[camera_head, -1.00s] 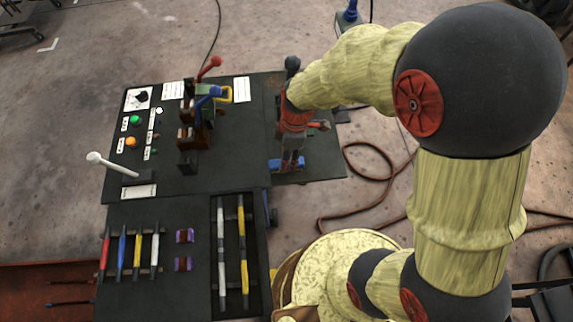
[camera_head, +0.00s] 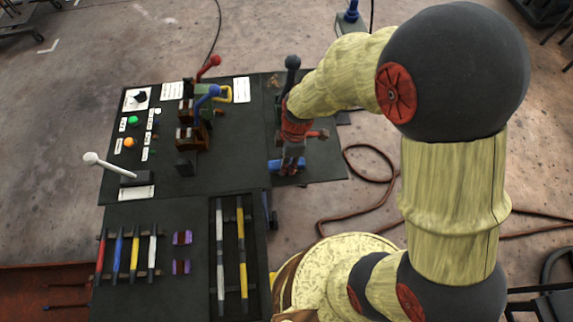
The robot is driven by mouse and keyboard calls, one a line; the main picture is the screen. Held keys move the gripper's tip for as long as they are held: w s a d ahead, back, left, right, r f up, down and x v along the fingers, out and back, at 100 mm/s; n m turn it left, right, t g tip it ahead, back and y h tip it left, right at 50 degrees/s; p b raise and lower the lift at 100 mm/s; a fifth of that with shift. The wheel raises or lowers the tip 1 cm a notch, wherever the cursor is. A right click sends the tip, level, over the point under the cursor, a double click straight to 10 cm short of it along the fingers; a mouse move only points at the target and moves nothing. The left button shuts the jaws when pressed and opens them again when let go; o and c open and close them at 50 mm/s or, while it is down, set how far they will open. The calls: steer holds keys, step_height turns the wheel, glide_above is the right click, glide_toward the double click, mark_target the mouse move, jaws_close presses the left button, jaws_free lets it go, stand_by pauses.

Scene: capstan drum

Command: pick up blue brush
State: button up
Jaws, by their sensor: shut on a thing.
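A blue piece, which I take as the blue brush (camera_head: 275,166), lies at the lower end of my gripper (camera_head: 289,167), over the right-hand dark panel. My gripper points down and is shut on it. The fingers hide the middle of the brush, and a little blue shows on either side. I cannot tell whether the brush still touches the panel.
A dark console (camera_head: 178,183) with red, blue and yellow levers, buttons and a white-knobbed lever (camera_head: 107,166) stands to the left. Coloured rods (camera_head: 118,254) and a tray with two long bars (camera_head: 221,250) lie in front. A brown hose (camera_head: 370,200) runs across the floor at right.

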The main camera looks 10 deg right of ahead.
jaws_close()
steer(key=shift+r, duration=0.6)
step_height(320, 180, up, 3)
steer(key=shift+f+p, duration=0.2)
steer(key=shift+p, duration=0.65)
steer(key=s+d+r+p, duration=0.3)
steer(key=s+d+r, duration=0.6)
steer(key=s, duration=0.1)
steer(key=shift+s+r+p, duration=0.15)
steer(key=shift+s+p, duration=0.15)
steer(key=shift+s, duration=0.05)
